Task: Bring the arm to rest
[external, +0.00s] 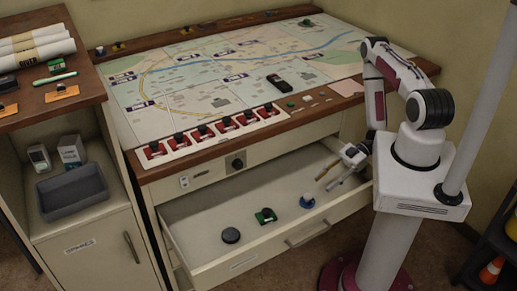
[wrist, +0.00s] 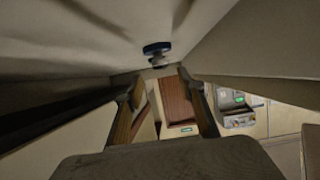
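My gripper (external: 325,183) hangs over the right part of the open drawer (external: 205,215). Its two fingers are apart, with nothing visible between them. In the wrist view my gripper (wrist: 161,85) also shows spread fingers with brownish tips. A blue and white knob-like piece (external: 307,202) lies in the drawer, below and left of the fingertips. It appears in the wrist view as a dark blue round piece (wrist: 157,48), apart from the fingers. My arm is bent, with the forearm reaching down beside the table.
A green piece (external: 266,215) and a dark round disc (external: 231,235) also lie in the drawer. The map table (external: 222,88) above holds a black handset (external: 276,82) and a row of red switches (external: 203,131). A cabinet with a grey bin (external: 72,191) stands left.

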